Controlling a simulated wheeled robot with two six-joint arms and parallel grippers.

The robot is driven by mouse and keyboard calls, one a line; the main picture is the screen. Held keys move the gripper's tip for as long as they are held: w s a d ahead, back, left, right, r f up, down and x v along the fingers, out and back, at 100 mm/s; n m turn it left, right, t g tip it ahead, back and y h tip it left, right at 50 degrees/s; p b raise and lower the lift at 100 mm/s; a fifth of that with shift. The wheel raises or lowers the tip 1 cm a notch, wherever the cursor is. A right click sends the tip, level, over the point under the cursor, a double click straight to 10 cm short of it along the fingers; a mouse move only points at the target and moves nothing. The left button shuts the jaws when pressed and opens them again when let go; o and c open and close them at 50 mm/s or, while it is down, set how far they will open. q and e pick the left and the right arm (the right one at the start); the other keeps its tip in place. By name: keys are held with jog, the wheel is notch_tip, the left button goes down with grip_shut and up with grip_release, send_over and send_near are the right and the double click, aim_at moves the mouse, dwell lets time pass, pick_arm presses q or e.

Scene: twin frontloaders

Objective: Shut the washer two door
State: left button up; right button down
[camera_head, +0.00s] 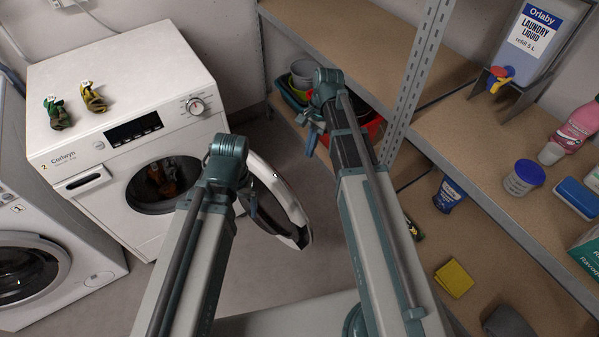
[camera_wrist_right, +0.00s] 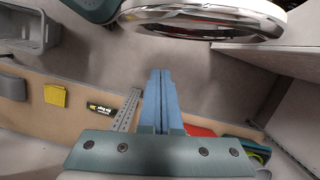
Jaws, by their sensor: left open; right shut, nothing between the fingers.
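Washer two (camera_head: 115,140), a white machine with a "2" on its front, stands at the left. Its round door (camera_head: 285,195), a chrome and white ring, stands swung open to the right of the dark drum opening (camera_head: 163,184). My left gripper (camera_head: 251,203) is open beside the door, in front of its left part; its fingers are partly hidden by my wrist. My right gripper (camera_head: 311,143) is shut and empty, to the right of the door and apart from it. In the right wrist view its blue fingers (camera_wrist_right: 158,105) are together, and the door ring (camera_wrist_right: 205,22) crosses the top.
Another washer (camera_head: 50,270) stands at the left edge. Wooden shelves (camera_head: 480,130) with bottles, tubs and a yellow cloth (camera_head: 454,278) line the right. A metal shelf post (camera_head: 415,75) rises near my right arm. Grey floor (camera_head: 270,140) is free around the door.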

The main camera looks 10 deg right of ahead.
jog(key=s+a+f+b, duration=0.3)
jog(key=a+f+b, duration=0.2)
jog(key=f+b, duration=0.4)
jog(key=shift+s+a+f, duration=0.25)
jog(key=shift+f, duration=0.05)
dwell(0.4)
